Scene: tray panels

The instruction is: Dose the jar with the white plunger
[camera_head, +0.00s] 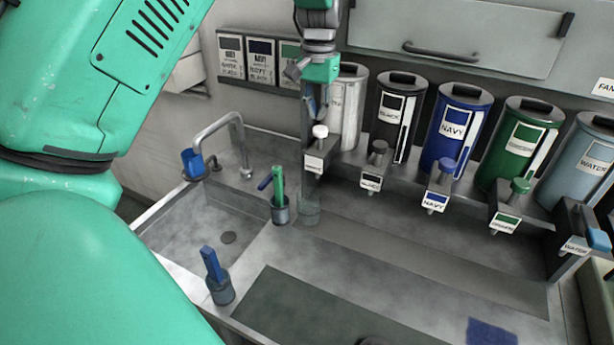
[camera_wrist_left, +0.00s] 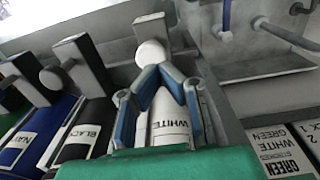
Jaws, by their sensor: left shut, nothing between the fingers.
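The white plunger (camera_head: 320,131) is a round white knob on the white dispenser, above its label. It also shows in the left wrist view (camera_wrist_left: 151,53), just beyond the fingertips. My left gripper (camera_head: 318,112) is shut and empty, pointing down right over the knob; I cannot tell whether it touches. Its blue-padded fingers come together in the left wrist view (camera_wrist_left: 160,72). A clear jar (camera_head: 309,212) stands below the white dispenser's label; its contents are hard to make out. The white canister (camera_head: 347,105) stands behind the gripper, partly hidden. My right gripper is out of view.
Black (camera_head: 379,153), navy (camera_head: 444,171) and green plungers (camera_head: 519,187) line up to the right, below their canisters. A sink (camera_head: 190,235) with a tap lies left. Holders with green (camera_head: 279,185) and blue handles (camera_head: 211,263) stand near it. The front counter is mostly clear.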

